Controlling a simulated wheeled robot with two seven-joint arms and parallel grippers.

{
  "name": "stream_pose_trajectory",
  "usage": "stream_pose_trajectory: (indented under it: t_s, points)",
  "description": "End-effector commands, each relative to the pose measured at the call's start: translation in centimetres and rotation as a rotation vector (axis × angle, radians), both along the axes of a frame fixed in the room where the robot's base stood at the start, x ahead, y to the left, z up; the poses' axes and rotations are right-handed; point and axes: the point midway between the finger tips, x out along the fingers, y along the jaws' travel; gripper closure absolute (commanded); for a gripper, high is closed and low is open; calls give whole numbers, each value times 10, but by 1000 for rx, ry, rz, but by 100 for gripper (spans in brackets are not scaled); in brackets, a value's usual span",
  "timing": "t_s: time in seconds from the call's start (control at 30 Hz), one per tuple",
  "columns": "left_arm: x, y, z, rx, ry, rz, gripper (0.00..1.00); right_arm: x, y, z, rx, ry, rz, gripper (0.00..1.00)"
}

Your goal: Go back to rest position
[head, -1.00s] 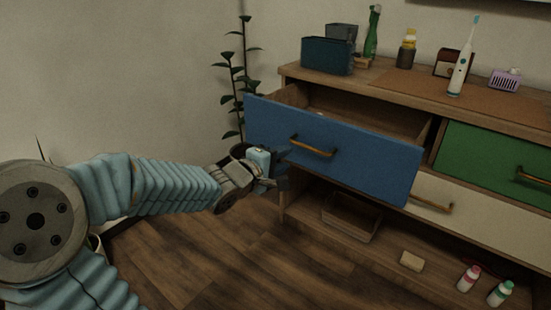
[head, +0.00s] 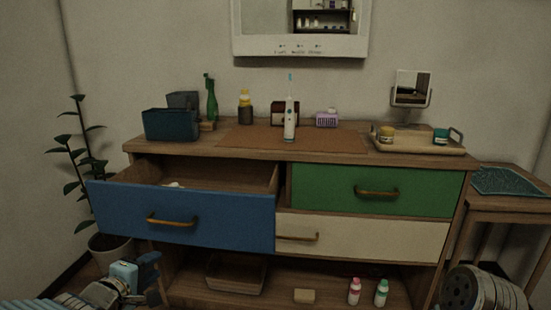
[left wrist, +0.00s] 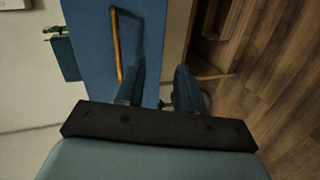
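My left gripper (head: 152,279) is low at the left of the head view, in front of and below the open blue drawer (head: 185,228). In the left wrist view its two fingers (left wrist: 161,88) stand apart with nothing between them. The drawer's brass handle (head: 171,221) is clear of the fingers; it also shows beyond them in the left wrist view (left wrist: 117,48). The blue drawer is pulled out, and a small pale thing (head: 174,184) lies inside.
The green drawer (head: 328,188) and the cream drawer (head: 370,239) are shut. An electric toothbrush (head: 290,118) stands upright on the dresser top among several items. A plant (head: 76,160) is left of the dresser. A basket (head: 235,275) and two bottles are on the lower shelf.

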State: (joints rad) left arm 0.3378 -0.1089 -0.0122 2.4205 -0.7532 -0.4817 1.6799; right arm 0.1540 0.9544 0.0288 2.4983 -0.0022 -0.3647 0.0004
Motion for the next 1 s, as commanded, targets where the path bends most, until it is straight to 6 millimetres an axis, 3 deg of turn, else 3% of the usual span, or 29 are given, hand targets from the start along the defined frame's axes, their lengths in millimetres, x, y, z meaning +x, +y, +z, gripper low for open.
stream_pose_trajectory:
  t_s: [0.03, 0.1, 0.23, 0.3, 0.4, 0.5, 0.6, 0.7, 1.0]
  points:
    - [6, -16, -39, 38, 74, -51, 63, 0, 0, 0, 0, 0, 0, 100]
    - [8, -41, -94, 119, 177, -137, 63, 0, 0, 0, 0, 0, 0, 100]
    - [-12, -91, -196, 277, 364, -348, 63, 0, 0, 0, 0, 0, 0, 100]
    - [-35, -119, -246, 356, 456, -487, 63, 0, 0, 0, 0, 0, 0, 100]
    - [-78, -155, -306, 454, 564, -697, 63, 0, 0, 0, 0, 0, 0, 100]
    - [-123, -182, -347, 522, 639, -888, 63, 0, 0, 0, 0, 0, 0, 100]
    - [-158, -199, -372, 564, 681, -1035, 63, 0, 0, 0, 0, 0, 0, 100]
    - [-179, -207, -384, 586, 700, -1120, 63, 0, 0, 0, 0, 0, 0, 100]
    - [-186, -209, -388, 596, 704, -1153, 63, 0, 0, 0, 0, 0, 0, 100]
